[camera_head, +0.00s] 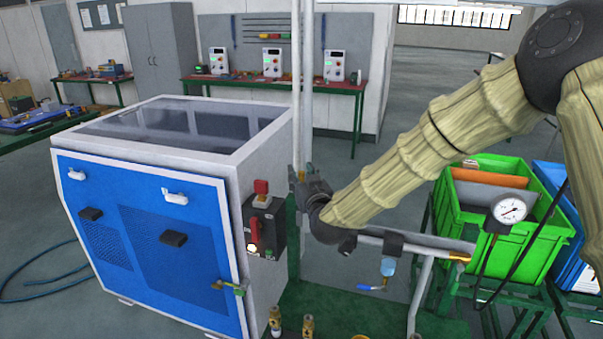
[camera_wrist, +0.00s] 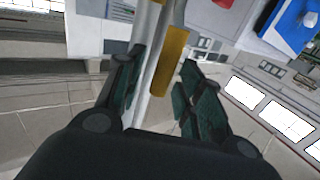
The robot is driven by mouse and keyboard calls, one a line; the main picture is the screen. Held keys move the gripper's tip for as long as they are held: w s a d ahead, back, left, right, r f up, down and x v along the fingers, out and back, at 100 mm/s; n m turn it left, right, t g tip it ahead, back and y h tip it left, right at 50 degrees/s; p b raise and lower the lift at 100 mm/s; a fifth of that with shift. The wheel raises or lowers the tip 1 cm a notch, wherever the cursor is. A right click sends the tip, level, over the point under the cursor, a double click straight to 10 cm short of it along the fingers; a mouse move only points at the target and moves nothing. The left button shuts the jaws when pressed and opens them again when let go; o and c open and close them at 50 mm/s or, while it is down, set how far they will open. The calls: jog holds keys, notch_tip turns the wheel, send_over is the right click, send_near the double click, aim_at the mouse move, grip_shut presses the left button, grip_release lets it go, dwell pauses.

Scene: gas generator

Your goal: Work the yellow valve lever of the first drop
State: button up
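In the wrist view the yellow valve lever (camera_wrist: 169,60) is a flat yellow bar. It lies lengthwise against a pale vertical pipe (camera_wrist: 149,45). My gripper (camera_wrist: 163,62) is open, with one dark green-padded finger on each side of the lever and pipe. A gap shows between the lever and the right finger; contact at the left finger cannot be told. In the head view my gripper (camera_head: 301,178) is at the upright pipe (camera_head: 308,90), right of the blue generator. A small orange-yellow bit (camera_head: 309,168) shows beside it; most of the lever is hidden there.
The blue and white generator (camera_head: 150,240) stands close on the left, with a red-handled switch (camera_head: 254,230) on its side. A green crate (camera_head: 505,215) and a pressure gauge (camera_head: 509,209) are at the right.

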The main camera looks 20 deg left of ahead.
jog(key=shift+c, duration=0.4)
jog(key=shift+w, duration=0.1)
grip_shut()
jog(key=shift+f+b, duration=0.1)
jog(key=shift+b, duration=0.2)
